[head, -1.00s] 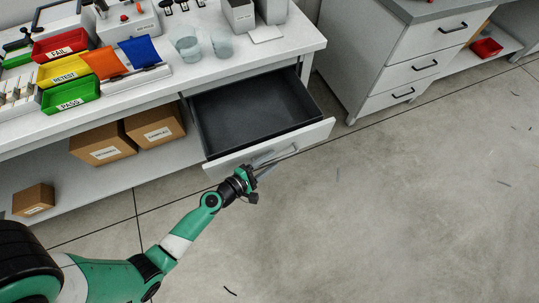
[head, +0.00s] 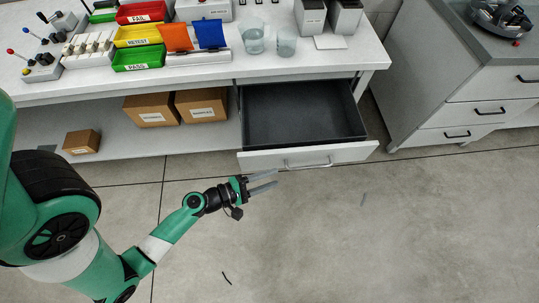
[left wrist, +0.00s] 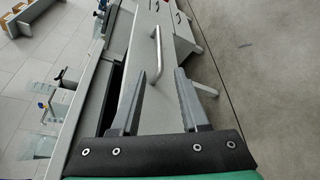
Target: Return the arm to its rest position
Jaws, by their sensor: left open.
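My left arm comes in from the left in the head view. Its gripper (head: 263,182) is open and empty, in front of the open drawer (head: 300,112) and a little below its handle (head: 308,164). In the left wrist view the two fingers of the left gripper (left wrist: 158,100) stand apart. The drawer's bar handle (left wrist: 157,55) shows ahead of them and nothing is between them. The drawer is pulled out and its dark inside looks empty. My right gripper is in neither view.
The white workbench (head: 350,58) holds green, yellow and red bins, blue and orange pieces, and two clear beakers (head: 287,42). Cardboard boxes (head: 202,105) sit on the shelf below. A grey drawer cabinet (head: 430,85) stands at the right.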

